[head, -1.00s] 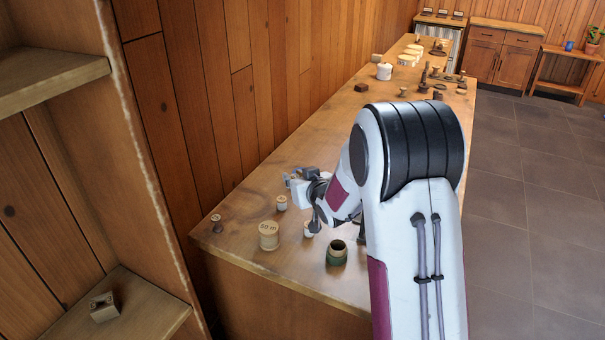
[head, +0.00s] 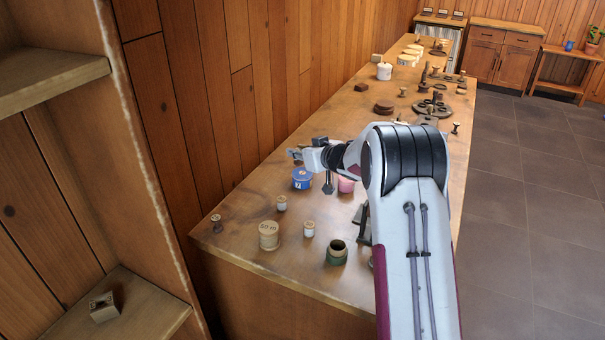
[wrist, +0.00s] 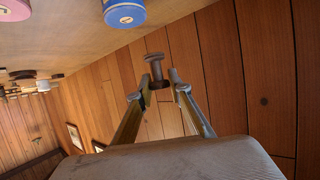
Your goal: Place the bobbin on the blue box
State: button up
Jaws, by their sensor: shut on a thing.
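The bobbin (wrist: 154,71), a grey-brown spool with wide end flanges, is between the fingertips in the wrist view. My gripper (wrist: 159,84) is shut on it. In the head view my gripper (head: 299,153) points left toward the plank wall, and the bobbin is too small there to make out clearly. The blue box (head: 301,181), round with a white mark, stands on the bench below my gripper. It also shows at the top edge of the wrist view (wrist: 124,13), partly cut off and apart from the bobbin.
A pink round box (head: 346,185) stands right of the blue box, partly behind my arm. Small spools (head: 281,203), a large labelled spool (head: 268,235) and a green pot (head: 337,252) stand nearer. A dark red disc (head: 384,107) lies farther back. The wall (head: 215,120) borders the bench.

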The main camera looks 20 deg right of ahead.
jog(key=w+d+r, duration=0.2)
jog(key=w+r, duration=0.1)
jog(key=w, duration=0.1)
jog(key=shift+w+d, duration=0.25)
jog(key=shift+d, duration=0.15)
jog(key=shift+r, duration=0.1)
dwell(0.3)
send_over(302, 173)
jog(key=shift+f, duration=3.15)
jog(key=shift+f, duration=0.1)
jog(key=shift+d+f, duration=0.1)
jog(key=shift+f, duration=1.7)
jog(key=shift+f, duration=0.15)
